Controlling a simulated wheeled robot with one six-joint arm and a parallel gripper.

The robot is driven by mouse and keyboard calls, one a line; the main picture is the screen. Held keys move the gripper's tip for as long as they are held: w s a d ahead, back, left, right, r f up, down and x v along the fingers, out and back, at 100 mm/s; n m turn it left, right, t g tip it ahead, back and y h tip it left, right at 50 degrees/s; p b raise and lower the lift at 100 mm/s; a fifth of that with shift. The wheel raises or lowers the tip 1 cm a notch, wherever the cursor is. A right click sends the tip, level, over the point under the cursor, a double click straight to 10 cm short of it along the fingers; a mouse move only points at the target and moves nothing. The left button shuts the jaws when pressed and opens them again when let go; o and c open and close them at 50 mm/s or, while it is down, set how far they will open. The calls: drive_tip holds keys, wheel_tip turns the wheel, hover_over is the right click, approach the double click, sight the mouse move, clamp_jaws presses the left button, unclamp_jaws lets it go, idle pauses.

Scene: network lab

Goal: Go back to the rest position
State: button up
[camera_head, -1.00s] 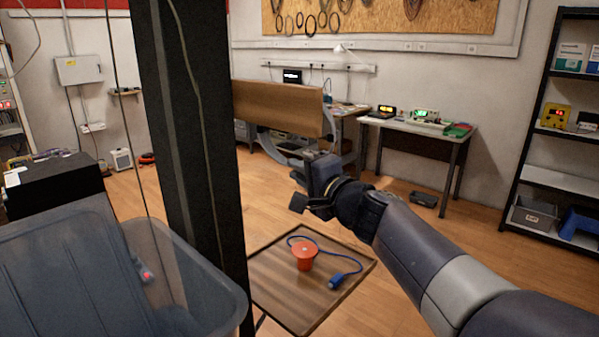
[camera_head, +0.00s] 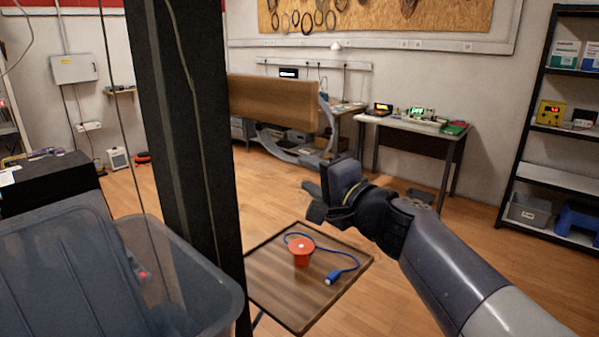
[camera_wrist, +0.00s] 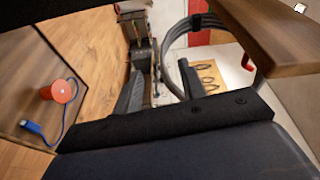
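My gripper (camera_head: 316,203) is held up in the air at the end of my arm, right of the dark post and above the far side of a low wooden-topped stand. I see nothing held in it, but its fingers are dark and small, so their opening is unclear. An orange-red spool-like piece (camera_head: 302,252) stands upright on the stand, apart from my gripper. A blue cable (camera_head: 334,250) curves around behind it and ends in a blue plug (camera_head: 333,277). The orange piece (camera_wrist: 62,91) and the blue plug (camera_wrist: 31,127) also show in the wrist view.
The stand (camera_head: 290,305) is close in front. A dark post (camera_head: 190,130) rises at left, beside a blue-grey plastic bin (camera_head: 215,275). A workbench (camera_head: 425,133) and a shelf rack (camera_head: 545,178) stand at the back. Floor between them is mostly open.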

sight(288, 163)
drive_tip(key=v, duration=0.5)
drive_tip(key=shift+s+d, duration=0.15)
drive_tip(key=shift+s, duration=0.15)
drive_tip(key=shift+w, duration=0.1)
drive_tip(key=p+x, duration=0.1)
drive_tip(key=x, duration=0.9)
drive_tip(key=shift+w+a, duration=0.25)
drive_tip(key=shift+w, duration=0.1)
drive_tip(key=shift+w+r+p, duration=0.1)
drive_tip(key=shift+r+p, duration=0.25)
drive_tip(key=shift+p, duration=0.1)
drive_tip(key=shift+d+r+p, duration=0.15)
drive_tip(key=shift+r+p, duration=0.05)
drive_tip(key=shift+p, duration=0.2)
